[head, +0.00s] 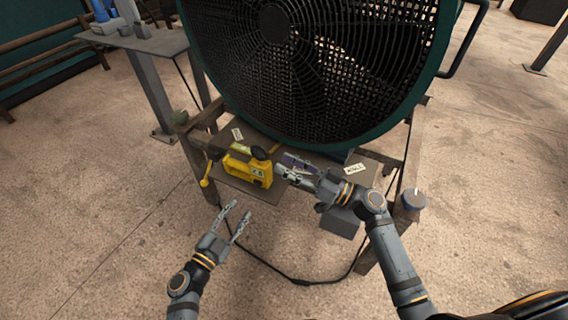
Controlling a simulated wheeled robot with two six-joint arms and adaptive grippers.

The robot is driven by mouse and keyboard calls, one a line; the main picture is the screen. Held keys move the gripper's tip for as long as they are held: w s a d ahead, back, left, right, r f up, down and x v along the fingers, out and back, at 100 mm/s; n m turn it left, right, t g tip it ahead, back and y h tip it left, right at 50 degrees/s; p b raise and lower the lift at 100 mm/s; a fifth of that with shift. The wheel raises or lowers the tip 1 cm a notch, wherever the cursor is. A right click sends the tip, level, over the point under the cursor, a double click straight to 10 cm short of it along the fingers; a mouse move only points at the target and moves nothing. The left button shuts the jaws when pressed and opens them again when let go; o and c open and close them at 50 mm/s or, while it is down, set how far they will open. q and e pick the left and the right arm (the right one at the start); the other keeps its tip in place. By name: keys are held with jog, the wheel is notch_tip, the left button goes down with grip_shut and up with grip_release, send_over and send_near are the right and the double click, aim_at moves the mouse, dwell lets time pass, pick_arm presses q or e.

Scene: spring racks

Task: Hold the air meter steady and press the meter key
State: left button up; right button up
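The yellow air meter (236,168) sits on a brown board below the big fan, with a small pale display on its right end and a dark round knob on top. The display's figures are too small to read surely. I cannot make out the meter key. My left gripper (238,215) is open and empty, in front of and below the meter, apart from it. My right gripper (282,172) points left, with its fingertips close to the meter's display end. I cannot tell whether it touches the meter or how far its fingers are apart.
A large green-rimmed fan (441,45) stands behind the board (262,192). A white label card (355,169) and a dark purple item lie right of the meter. A grey box (340,222) is below my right wrist. A dark cable hangs in front. A side table (160,42) stands back left.

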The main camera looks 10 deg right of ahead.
aim_at(251, 152)
jog(key=w+a+f, duration=0.1)
jog(key=w+a, duration=0.2)
jog(key=w+a+f+n+h, duration=0.1)
jog(key=w+a, duration=0.2)
jog(key=w, duration=0.1)
jog(key=w+a+f+n+h, duration=0.1)
jog(key=w+a+f, duration=0.1)
jog(key=w+a, duration=0.1)
jog(key=shift+w+a+g, duration=0.15)
jog(key=shift+w+g, duration=0.15)
jog(key=shift+g, duration=0.1)
grip_shut()
dwell(2.2)
dwell(0.4)
pick_arm(q)
grip_shut()
dwell(0.5)
